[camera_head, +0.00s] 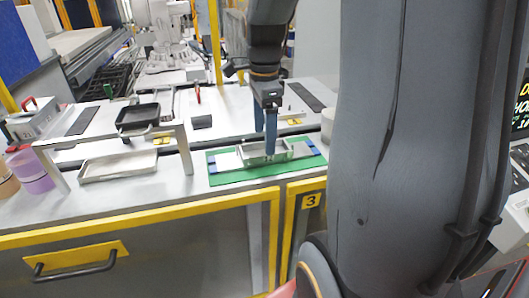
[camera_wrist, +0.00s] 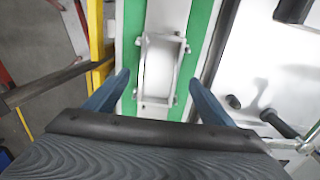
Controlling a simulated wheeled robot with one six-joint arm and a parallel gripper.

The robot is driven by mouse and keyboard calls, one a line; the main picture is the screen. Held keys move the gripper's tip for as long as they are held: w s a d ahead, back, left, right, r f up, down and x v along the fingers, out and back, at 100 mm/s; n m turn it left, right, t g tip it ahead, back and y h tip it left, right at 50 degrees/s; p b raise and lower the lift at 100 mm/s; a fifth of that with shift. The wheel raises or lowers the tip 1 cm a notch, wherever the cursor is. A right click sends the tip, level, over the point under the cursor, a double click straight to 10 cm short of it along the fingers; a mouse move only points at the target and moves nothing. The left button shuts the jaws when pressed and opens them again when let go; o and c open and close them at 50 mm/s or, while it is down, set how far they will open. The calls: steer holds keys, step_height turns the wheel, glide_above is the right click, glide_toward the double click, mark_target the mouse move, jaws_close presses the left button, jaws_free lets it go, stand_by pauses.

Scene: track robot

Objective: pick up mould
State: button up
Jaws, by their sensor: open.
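The mould (camera_head: 264,153) is a small metal rectangular frame on a green plate (camera_head: 222,178) with blue and white parts, near the front of the workbench. In the wrist view the mould (camera_wrist: 160,68) stands out as a pale box with raised metal edges on the green strip (camera_wrist: 201,22). My gripper (camera_head: 265,143) is above it with its blue fingers pointing down. In the wrist view the open fingers of my gripper (camera_wrist: 157,92) lie on either side of the mould's near end, with gaps to both sides. It holds nothing.
A pale tray (camera_head: 118,167) and a black pan (camera_head: 137,118) on a raised stand are left of the plate. Purple and brown cups (camera_head: 32,172) stand at the far left. A yellow-edged drawer front (camera_head: 75,262) is below the bench top.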

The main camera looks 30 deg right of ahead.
steer(key=shift+s+f+p, duration=0.15)
steer(key=shift+f+p, duration=0.5)
steer(key=shift+f, duration=1.55)
steer(key=c, duration=1.6)
steer(key=shift+r, duration=0.15)
step_height(320, 180, up, 10)
steer(key=shift+f+b, duration=0.1)
steer(key=shift+b, duration=1)
